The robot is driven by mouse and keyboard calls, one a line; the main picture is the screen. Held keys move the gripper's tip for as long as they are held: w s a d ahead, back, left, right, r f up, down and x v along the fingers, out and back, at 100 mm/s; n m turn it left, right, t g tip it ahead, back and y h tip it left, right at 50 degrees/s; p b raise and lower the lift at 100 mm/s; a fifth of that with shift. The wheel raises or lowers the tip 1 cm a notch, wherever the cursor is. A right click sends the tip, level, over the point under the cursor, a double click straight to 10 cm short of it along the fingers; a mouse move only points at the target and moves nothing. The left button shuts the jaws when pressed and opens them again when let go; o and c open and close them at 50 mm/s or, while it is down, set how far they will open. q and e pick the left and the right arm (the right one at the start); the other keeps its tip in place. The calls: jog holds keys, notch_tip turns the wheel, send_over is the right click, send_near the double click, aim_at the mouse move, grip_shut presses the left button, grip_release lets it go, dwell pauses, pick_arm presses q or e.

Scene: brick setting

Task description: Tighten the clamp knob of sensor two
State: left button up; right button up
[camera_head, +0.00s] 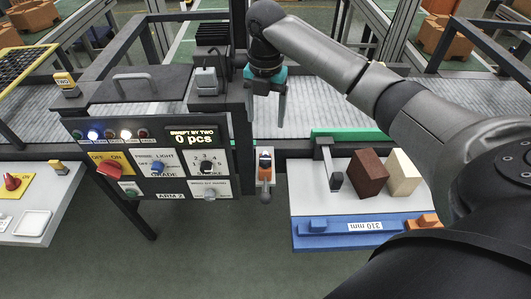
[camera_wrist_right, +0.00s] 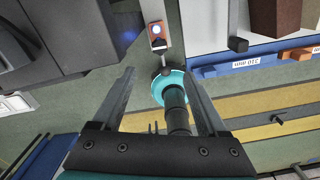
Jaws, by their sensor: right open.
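A small orange-and-grey sensor unit (camera_head: 265,163) hangs at the right side of the control panel; I cannot read a number on it. A dark knob-like end shows below its bracket (camera_head: 265,197). In the right wrist view the unit (camera_wrist_right: 157,36) has a pale lit face, and a dark round part (camera_wrist_right: 165,71) sits below it. My right gripper (camera_head: 266,118) is open and empty, fingers pointing down, above the sensor in the head view. In the right wrist view its fingers (camera_wrist_right: 159,73) are wide apart. My left gripper is not in view.
The control panel (camera_head: 150,185) with lamps, knobs and a display reading 0 pcs stands left. A white table with a blue edge (camera_head: 350,240) holds a brown block (camera_head: 368,174) and a cream block (camera_head: 402,173) at right. The conveyor frame runs behind.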

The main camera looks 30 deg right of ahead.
aim_at(266, 159)
notch_tip(266, 159, down, 15)
jog(key=shift+r+b, duration=0.1)
jog(key=shift+b, duration=0.4)
grip_shut()
dwell(0.5)
